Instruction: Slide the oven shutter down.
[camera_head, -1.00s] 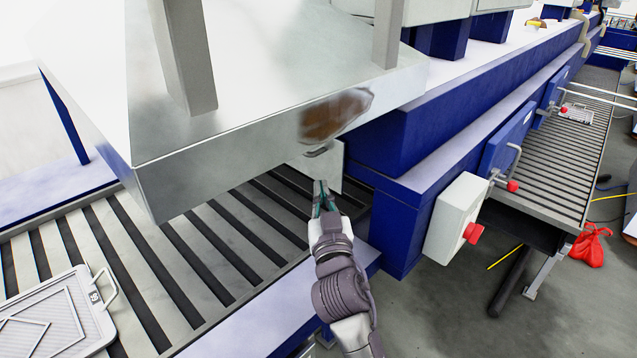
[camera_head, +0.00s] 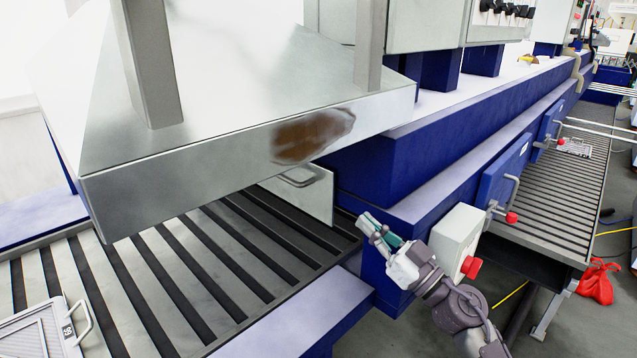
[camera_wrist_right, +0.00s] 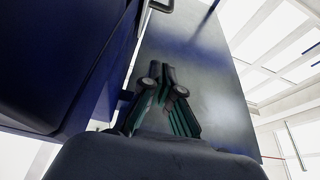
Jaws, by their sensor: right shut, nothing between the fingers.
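The oven shutter (camera_head: 318,200) is a pale metal panel hanging below the metal hood's lower edge, over the roller conveyor. Its curved handle (camera_head: 300,181) shows near its top, just under the hood. The panel's upper part is hidden behind the hood; its lower edge is close to the rollers. My right gripper (camera_head: 366,220) is shut and empty, apart from the shutter and to its right, in front of the blue frame. In the right wrist view its fingers (camera_wrist_right: 166,68) are together with nothing between them. My left gripper is not in view.
The metal hood (camera_head: 220,150) overhangs the roller conveyor (camera_head: 180,265). A tray with a handle (camera_head: 45,330) lies at lower left. A grey box with a red button (camera_head: 455,238) stands close beside my right gripper. Blue frame beams (camera_head: 390,165) run to the right.

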